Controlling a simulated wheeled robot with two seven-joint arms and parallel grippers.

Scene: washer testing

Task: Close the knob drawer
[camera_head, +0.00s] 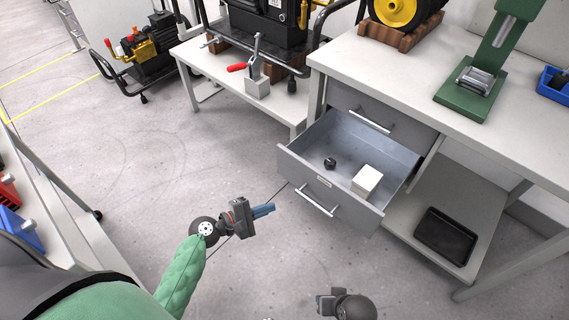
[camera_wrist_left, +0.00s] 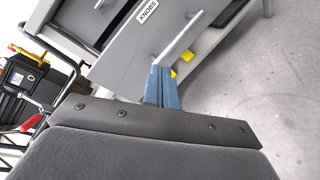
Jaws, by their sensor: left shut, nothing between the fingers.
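The knob drawer (camera_head: 300,172) is the lower drawer of the grey cabinet and is pulled out, with a bar handle (camera_head: 318,201) on its front. A black knob (camera_head: 330,163) and a white box (camera_head: 367,181) lie inside. In the left wrist view the drawer front (camera_wrist_left: 135,45) carries a label reading KNOBS, and its handle (camera_wrist_left: 180,40) is just beyond my fingertips. My left gripper (camera_head: 264,210) is shut and empty, to the left of the drawer front and apart from it. My right gripper (camera_head: 325,304) is at the bottom edge; its fingers do not show clearly.
The upper drawer (camera_head: 380,108) is shut under the workbench top (camera_head: 400,75). A black tray (camera_head: 446,236) sits on the lower shelf. A low table (camera_head: 210,67) with a red-handled clamp (camera_head: 254,70) stands behind. The floor left of the drawer is clear.

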